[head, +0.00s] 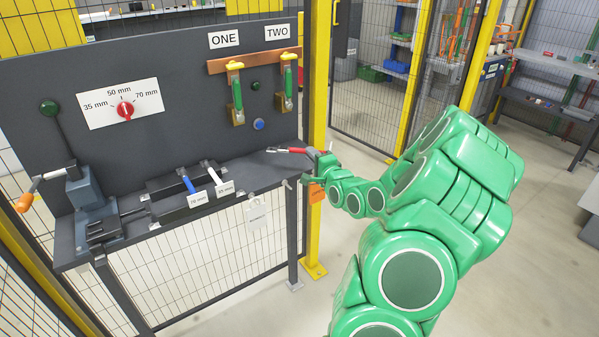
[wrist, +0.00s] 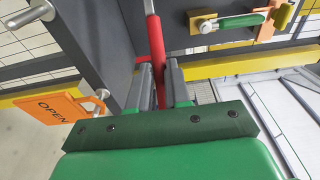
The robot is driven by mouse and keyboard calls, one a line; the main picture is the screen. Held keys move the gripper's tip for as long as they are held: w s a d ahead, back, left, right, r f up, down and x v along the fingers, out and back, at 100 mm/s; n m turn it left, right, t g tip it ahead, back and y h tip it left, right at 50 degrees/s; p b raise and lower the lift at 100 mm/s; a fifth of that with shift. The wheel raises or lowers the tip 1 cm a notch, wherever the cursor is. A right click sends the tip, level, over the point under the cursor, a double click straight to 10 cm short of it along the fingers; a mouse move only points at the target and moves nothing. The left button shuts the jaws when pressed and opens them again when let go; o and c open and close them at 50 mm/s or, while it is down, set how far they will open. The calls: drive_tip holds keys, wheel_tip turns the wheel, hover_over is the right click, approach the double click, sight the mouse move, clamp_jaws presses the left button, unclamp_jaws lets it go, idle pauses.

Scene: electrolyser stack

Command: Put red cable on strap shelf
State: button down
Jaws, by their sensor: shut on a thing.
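My gripper (head: 322,158) is at the right end of the dark bench, beside the yellow post.
The bench (head: 250,172) carries a lever press (head: 88,195) and blue and white tagged handles. The back panel has a dial (head: 125,110) and a copper bar (head: 255,61) with green handles. An orange OPEN tag (wrist: 55,108) hangs near my gripper. Grey shelving (head: 555,68) stands far right.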

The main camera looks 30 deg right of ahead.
wheel_tip(320, 180, down, 7)
idle(0.7)
drive_tip(key=shift+f, duration=0.15)
drive_tip(key=c, duration=1.1)
unclamp_jaws()
